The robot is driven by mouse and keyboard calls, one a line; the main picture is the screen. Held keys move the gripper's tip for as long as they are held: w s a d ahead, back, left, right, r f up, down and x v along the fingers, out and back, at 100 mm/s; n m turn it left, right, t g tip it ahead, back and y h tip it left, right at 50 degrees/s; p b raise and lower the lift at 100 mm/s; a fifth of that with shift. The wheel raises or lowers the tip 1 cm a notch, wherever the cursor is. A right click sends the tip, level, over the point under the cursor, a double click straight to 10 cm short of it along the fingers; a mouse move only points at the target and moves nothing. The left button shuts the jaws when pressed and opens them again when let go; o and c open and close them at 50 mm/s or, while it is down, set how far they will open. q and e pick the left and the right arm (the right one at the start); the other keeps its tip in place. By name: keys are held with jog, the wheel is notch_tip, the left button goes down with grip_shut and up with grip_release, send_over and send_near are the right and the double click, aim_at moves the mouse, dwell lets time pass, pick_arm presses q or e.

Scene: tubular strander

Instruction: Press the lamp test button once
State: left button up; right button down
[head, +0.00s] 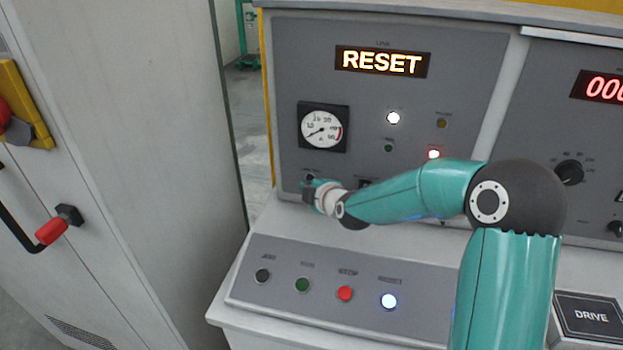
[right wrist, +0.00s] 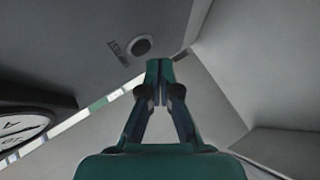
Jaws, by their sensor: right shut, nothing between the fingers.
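My right gripper (head: 308,188) is at the lower left of the panel, close to this button. In the right wrist view its closed fingertips (right wrist: 160,68) are empty and appear just beside the button. Contact cannot be told. My left gripper is not in view.
A round gauge (head: 323,129) is above my gripper. A lit RESET display (head: 382,62), a lit white lamp (head: 393,118) and a lit red lamp (head: 433,154) are on the panel. The sloped desk carries several buttons, including a lit RESET button (head: 389,301). A grey cabinet (head: 130,130) stands left.

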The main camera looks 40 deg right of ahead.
jog(key=shift+w+d, duration=0.1)
jog(key=shift+w+d, duration=0.15)
jog(key=shift+d, duration=0.1)
jog(key=shift+w+d+r+b, duration=0.1)
jog(key=shift+w+d+b, duration=0.15)
jog(key=shift+b, duration=0.1)
dwell(0.6)
dwell(0.4)
jog(key=shift+s+a, duration=0.55)
jog(key=shift+a, duration=0.05)
jog(key=shift+a, duration=0.1)
jog(key=shift+s+a+p, duration=0.55)
jog(key=shift+s+a, duration=1.1)
jog(key=shift+a, duration=0.15)
